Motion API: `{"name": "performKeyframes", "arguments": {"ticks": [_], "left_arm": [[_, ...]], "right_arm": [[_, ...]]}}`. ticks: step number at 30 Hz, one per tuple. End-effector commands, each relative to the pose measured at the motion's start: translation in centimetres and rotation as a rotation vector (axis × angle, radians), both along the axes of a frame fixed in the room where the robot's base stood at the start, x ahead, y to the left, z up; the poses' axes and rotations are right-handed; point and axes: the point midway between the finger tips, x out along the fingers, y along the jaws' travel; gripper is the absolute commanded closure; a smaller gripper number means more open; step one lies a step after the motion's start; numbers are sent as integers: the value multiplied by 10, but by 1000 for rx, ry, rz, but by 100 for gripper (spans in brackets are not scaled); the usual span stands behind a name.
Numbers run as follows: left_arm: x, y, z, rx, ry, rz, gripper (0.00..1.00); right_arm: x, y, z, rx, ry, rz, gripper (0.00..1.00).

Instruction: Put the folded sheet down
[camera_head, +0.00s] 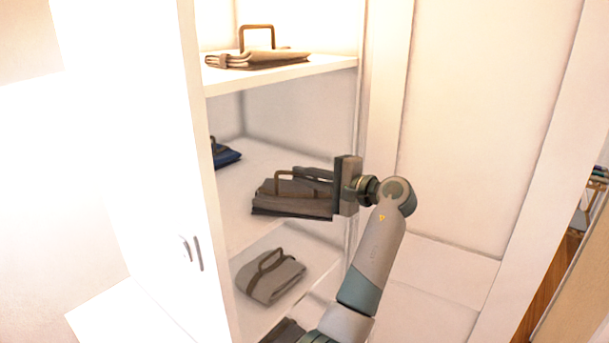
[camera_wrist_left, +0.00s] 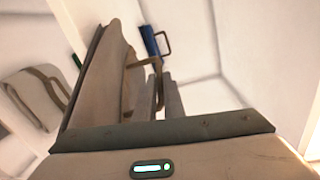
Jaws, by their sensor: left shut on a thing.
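A dark grey-brown folded sheet (camera_head: 290,198) with a brown loop handle is at the middle shelf (camera_head: 245,180) of a white cabinet, near its right side. My left gripper (camera_head: 316,174) reaches in from the right and is shut on this sheet, its fingers at the handle. In the left wrist view the sheet (camera_wrist_left: 103,78) stands at the left of the picture, with the handle by the finger tips (camera_wrist_left: 170,92). I cannot tell whether the sheet touches the shelf below it. My right gripper is not in view.
A beige folded item with a handle (camera_head: 262,60) lies on the upper shelf (camera_head: 285,78). A dark blue one (camera_head: 225,155) is at the left of the middle shelf. A grey one (camera_head: 268,278) lies lower down. The open white door (camera_head: 150,150) stands at the left.

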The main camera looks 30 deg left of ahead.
Motion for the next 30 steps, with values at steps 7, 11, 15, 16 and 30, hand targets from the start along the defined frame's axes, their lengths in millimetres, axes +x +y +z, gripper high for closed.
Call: {"name": "performKeyframes", "arguments": {"ticks": [7, 11, 15, 16, 30], "left_arm": [[0, 0, -2, 0, 0, 0, 73], [0, 0, -2, 0, 0, 0, 73], [0, 0, -1, 0, 0, 0, 73], [0, 0, 0, 0, 0, 0, 73], [-4, -56, 2, -1, -1, -3, 73]], "right_arm": [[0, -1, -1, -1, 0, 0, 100], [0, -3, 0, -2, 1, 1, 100], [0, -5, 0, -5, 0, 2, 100], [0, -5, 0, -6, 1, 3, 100], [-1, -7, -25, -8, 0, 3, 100]]}}
